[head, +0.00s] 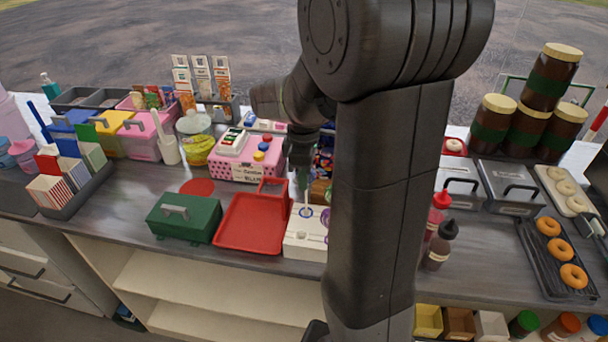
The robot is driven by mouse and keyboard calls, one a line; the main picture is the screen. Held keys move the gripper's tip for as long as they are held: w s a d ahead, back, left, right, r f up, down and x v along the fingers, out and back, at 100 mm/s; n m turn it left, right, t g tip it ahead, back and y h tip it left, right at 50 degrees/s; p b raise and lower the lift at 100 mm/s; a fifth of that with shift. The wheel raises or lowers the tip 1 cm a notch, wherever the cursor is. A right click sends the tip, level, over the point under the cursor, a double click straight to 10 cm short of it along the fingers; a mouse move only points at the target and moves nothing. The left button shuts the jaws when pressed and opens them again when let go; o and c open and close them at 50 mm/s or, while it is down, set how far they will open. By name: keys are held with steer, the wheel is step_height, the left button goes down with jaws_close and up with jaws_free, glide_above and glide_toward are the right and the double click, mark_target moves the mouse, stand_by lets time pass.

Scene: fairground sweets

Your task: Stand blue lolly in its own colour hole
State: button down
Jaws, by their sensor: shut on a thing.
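A white lolly stand (303,246) stands near the table's front edge, partly behind my arm. Its top has small coloured rings around holes, one bluish (306,212) and one purple at the right. My gripper (302,182) points down just above the back of the stand, shut on the blue lolly. The lolly's white stick (306,199) shows upright below the fingers, over or in the bluish-ringed hole; I cannot tell how deep. The lolly's head is hidden by the fingers.
A red tray (252,224) and a green box (184,216) stand left of the stand. A pink box (240,170) is behind them. Red and dark sauce bottles (438,246) stand right of my arm. Metal lidded bins and a doughnut rack (534,262) fill the right.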

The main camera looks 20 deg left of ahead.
steer(key=shift+f, duration=0.15)
steer(key=shift+f, duration=0.15)
steer(key=shift+f, duration=0.15)
stand_by(0.5)
steer(key=shift+f+b, duration=0.35)
steer(key=shift+f, duration=0.1)
steer(key=shift+f, duration=0.15)
steer(key=shift+f+b, duration=0.4)
steer(key=shift+f, duration=0.15)
steer(key=shift+f, duration=0.1)
step_height(320, 180, down, 2)
steer(key=shift+f+b, duration=0.1)
steer(key=shift+b, duration=0.7)
